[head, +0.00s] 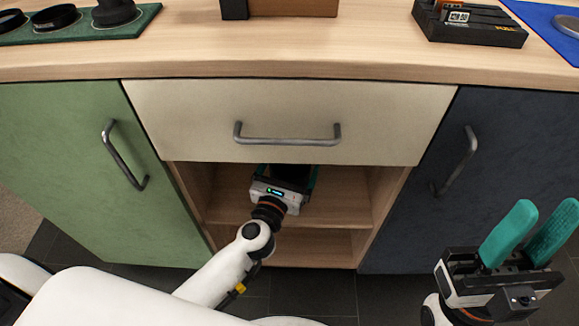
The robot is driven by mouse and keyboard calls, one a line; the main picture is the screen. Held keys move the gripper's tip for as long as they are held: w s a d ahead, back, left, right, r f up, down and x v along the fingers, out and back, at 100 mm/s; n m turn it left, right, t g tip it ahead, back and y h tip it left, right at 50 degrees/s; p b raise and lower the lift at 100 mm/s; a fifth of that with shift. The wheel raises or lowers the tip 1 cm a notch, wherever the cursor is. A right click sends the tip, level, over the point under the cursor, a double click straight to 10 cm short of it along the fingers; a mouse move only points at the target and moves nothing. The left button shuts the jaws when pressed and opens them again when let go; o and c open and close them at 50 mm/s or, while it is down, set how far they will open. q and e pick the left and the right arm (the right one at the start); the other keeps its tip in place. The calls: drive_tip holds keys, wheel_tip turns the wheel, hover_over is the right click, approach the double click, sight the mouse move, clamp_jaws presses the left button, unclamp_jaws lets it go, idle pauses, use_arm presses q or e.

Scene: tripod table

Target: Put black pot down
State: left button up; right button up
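My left gripper (287,168) reaches into the open shelf compartment (340,190) below the cream drawer. Slivers of its teal fingers show on either side of a dark shape (292,172), under the drawer's lower edge. This shape may be the black pot or part of the gripper; I cannot tell which. The fingertips are hidden, so I cannot tell whether the gripper is closed on anything. My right gripper (548,212) is at the lower right, in front of the dark blue door, with its two teal fingers apart and nothing between them.
The drawer (290,110) hangs over the compartment, with a green door (75,170) left and a dark blue door (430,140) right. On the wooden counter (330,60) are a green mat (140,22) with black round items and a black device (470,28).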

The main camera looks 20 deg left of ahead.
use_arm(q)
drive_tip(key=s, duration=1.2)
drive_tip(key=shift+a+r+b, duration=0.15)
drive_tip(key=shift+a+b, duration=0.05)
drive_tip(key=shift+b, duration=0.1)
